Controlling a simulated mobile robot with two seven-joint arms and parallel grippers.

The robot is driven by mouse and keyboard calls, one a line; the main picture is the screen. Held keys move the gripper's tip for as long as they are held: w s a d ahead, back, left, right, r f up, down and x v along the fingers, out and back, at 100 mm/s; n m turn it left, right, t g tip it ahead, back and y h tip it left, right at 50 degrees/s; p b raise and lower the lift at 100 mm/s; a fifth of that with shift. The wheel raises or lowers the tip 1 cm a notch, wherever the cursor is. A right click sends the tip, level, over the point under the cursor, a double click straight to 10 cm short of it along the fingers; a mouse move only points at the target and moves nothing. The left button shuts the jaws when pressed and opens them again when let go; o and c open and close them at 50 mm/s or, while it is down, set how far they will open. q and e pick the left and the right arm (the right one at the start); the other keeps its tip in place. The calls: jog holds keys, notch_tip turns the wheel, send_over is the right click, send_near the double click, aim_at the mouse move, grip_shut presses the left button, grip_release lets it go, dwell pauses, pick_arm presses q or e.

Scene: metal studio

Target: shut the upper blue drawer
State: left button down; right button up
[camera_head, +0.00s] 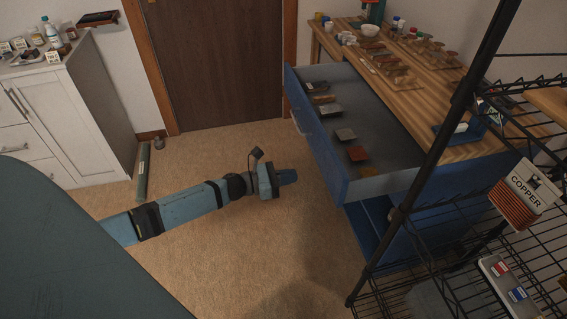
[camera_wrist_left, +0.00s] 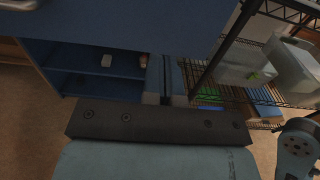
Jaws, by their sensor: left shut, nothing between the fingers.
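The upper blue drawer (camera_head: 343,186) is pulled out from the blue wood-topped bench in the head view. Inside it lie several small blocks and swatches. In the left wrist view, a broad blue face (camera_wrist_left: 130,22) spans the top, with open blue shelves below it. My left gripper (camera_head: 290,177) is in front of the drawer, to its left in the head view, above the carpet. It is shut and empty, and its fingers also show in the left wrist view (camera_wrist_left: 166,82). I cannot tell whether the fingertips touch anything. My right gripper is not in view.
A black wire rack (camera_head: 455,150) with a COPPER sign (camera_head: 528,188) stands close at the right. The wooden benchtop (camera_head: 420,75) holds many small samples. A white cabinet (camera_head: 60,120) stands at the left.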

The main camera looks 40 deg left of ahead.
aim_at(327, 169)
pick_arm(q)
jog(key=x, duration=0.9)
jog(key=shift+w, duration=0.1)
